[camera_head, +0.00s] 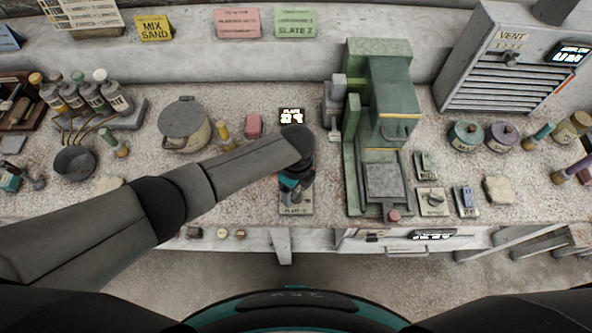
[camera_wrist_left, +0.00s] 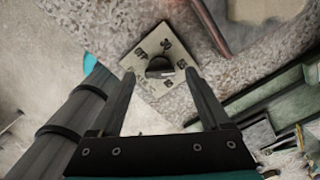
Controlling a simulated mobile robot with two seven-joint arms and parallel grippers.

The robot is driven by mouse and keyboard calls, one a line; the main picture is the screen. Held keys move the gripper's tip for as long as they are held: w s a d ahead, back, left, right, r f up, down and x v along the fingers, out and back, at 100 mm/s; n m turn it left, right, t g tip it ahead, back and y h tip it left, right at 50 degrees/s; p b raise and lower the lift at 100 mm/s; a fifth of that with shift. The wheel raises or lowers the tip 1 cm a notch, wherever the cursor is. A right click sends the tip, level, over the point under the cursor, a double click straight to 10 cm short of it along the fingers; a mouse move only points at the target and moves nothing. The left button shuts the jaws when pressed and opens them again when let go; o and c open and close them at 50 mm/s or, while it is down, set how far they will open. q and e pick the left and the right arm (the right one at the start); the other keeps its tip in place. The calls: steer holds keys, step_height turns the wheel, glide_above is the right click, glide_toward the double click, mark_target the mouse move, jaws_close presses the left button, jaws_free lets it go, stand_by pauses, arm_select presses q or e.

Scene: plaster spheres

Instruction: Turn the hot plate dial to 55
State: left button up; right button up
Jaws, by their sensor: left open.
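The dial (camera_wrist_left: 158,66) is a dark knob on a pale square panel (camera_wrist_left: 143,78) with printed marks around it. In the left wrist view the knob shows between the two fingers of my left gripper (camera_wrist_left: 157,78), which are open and apart on either side. I cannot tell how far above the panel the fingertips are. In the head view my left gripper (camera_head: 296,186) points down over the panel's front edge (camera_head: 295,210), and my arm hides the knob. A small black display (camera_head: 292,116) labelled PLATE stands behind; its digits are hard to read. My right gripper is out of view.
A green press (camera_head: 378,95) stands close to the right of my left gripper. A second knob panel (camera_head: 432,201) lies beyond it. A lidded grey pot (camera_head: 184,124) and a pink block (camera_head: 253,127) are to the left, behind my arm. The bench's front edge is near.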

mark_target(296, 194)
arm_select(q)
step_height(296, 194, up, 14)
steer(key=p, duration=0.2)
steer(key=shift+r, duration=0.15)
stand_by(0.5)
